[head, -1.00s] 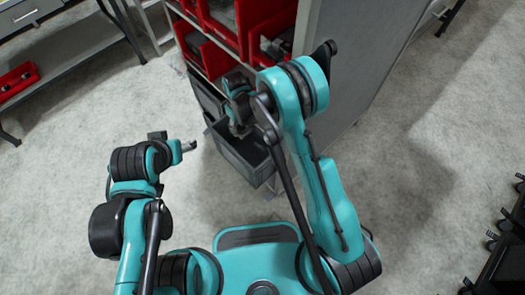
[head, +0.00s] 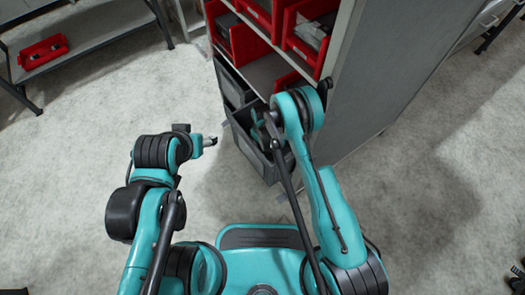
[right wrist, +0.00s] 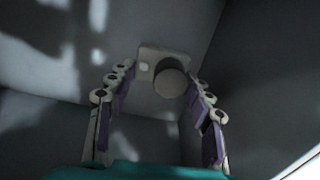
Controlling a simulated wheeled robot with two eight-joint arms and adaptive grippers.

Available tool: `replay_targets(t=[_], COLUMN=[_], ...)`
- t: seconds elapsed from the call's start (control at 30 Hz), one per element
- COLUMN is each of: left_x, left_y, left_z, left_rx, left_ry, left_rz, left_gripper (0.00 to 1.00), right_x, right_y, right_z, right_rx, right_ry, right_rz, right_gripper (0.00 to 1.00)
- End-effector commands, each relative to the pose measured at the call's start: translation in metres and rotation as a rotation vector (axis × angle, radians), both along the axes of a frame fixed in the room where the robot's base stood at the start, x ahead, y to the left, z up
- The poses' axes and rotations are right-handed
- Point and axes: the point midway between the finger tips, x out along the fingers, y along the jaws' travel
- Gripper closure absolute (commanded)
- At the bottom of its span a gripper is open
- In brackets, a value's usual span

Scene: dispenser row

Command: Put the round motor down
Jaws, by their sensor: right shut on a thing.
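The round motor (right wrist: 171,82) shows in the right wrist view as a grey cylinder on a pale plate. My right gripper (right wrist: 162,76) has its fingers on both sides of it and is shut on it. Both are inside a dark grey bin, whose inner walls (right wrist: 250,90) surround them. I cannot tell whether the motor touches the bin's floor. In the head view the grey bin (head: 268,168) stands low at the shelf's front, and my right arm hides the motor. My left gripper (head: 211,141) is over open floor, left of the bin; its jaws are too small to read.
A shelf rack with red bins (head: 310,32) rises behind the grey bin, and its grey side panel (head: 400,70) stands to the right. A bench with a red tray (head: 43,51) is at the far left. The floor on the left is clear.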

Motion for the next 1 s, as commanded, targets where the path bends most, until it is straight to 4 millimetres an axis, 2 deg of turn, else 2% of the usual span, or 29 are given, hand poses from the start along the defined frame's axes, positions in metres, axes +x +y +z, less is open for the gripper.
replay_targets(t=[0.23,0.6,0.63,0.7,1.0], left_x=[0.000,0.000,0.000,0.000,0.000], left_y=[0.000,0.000,0.000,0.000,0.000], left_z=[-0.016,-0.014,-0.015,-0.015,-0.015], left_rx=[0.000,0.000,0.000,0.000,0.000], left_ry=[0.000,0.000,0.000,0.000,0.000], left_rz=[0.000,0.000,0.000,0.000,0.000], left_gripper=[0.40,0.40,0.40,0.40,0.40], right_x=[0.000,0.000,0.000,0.000,0.000], right_y=[0.000,0.000,0.000,0.000,0.000], right_z=[-0.037,-0.041,-0.041,-0.041,-0.040], right_rx=[0.000,0.000,0.000,0.000,0.000], right_ry=[0.000,0.000,0.000,0.000,0.000], right_rz=[0.000,0.000,0.000,0.000,0.000], right_gripper=[0.85,0.85,0.46,0.28,0.28])
